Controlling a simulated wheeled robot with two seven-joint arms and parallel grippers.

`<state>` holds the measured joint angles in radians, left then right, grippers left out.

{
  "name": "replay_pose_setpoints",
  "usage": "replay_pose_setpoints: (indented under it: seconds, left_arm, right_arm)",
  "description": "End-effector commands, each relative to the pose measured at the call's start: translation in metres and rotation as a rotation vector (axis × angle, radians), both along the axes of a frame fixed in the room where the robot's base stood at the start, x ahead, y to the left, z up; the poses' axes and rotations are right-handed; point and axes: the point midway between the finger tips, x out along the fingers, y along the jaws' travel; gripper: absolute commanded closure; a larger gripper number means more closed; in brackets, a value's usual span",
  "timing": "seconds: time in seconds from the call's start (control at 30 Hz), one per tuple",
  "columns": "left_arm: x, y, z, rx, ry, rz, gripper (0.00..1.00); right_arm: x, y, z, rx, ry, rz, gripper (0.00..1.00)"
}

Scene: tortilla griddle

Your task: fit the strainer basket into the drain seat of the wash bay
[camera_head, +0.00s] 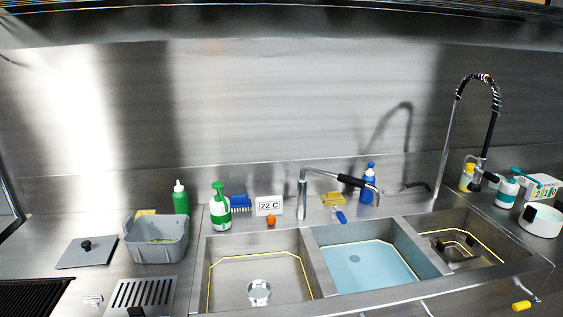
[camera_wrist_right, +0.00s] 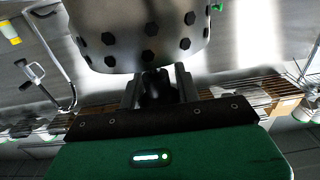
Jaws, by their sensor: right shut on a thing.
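The strainer basket (camera_wrist_right: 145,35), a metal cup with rows of dark holes, fills the top of the right wrist view. My right gripper (camera_wrist_right: 158,90) is shut on it from below in that view, at a dark knob-like part between the fingers. A round metal drain seat (camera_head: 258,292) shows in the floor of the empty left bay (camera_head: 228,265) in the head view. Neither the basket nor my right gripper shows in the head view, so their distance from the drain cannot be told. My left gripper is in neither view.
The middle bay (camera_head: 365,265) holds bluish water, and the right bay (camera_head: 470,248) holds a dark item. A faucet (camera_head: 303,195) stands behind the bays.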

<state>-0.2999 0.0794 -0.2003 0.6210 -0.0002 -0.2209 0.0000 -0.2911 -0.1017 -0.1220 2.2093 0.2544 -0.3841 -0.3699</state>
Motion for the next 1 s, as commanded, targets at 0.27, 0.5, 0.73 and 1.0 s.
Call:
replay_pose_setpoints:
  seconds: [0.27,0.5,0.73,1.0]
  left_arm:
    - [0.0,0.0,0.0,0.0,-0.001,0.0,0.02]
    - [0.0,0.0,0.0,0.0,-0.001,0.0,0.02]
    - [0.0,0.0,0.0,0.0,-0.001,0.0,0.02]
    - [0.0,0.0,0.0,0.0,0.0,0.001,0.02]
  right_arm:
    - [-0.047,-0.046,-0.021,0.0,0.002,-0.151,0.96]
    - [-0.058,-0.057,-0.024,0.0,-0.002,-0.185,0.96]
    - [-0.058,-0.057,-0.024,0.0,-0.003,-0.184,0.96]
    - [-0.057,-0.055,-0.022,0.001,-0.003,-0.175,0.96]
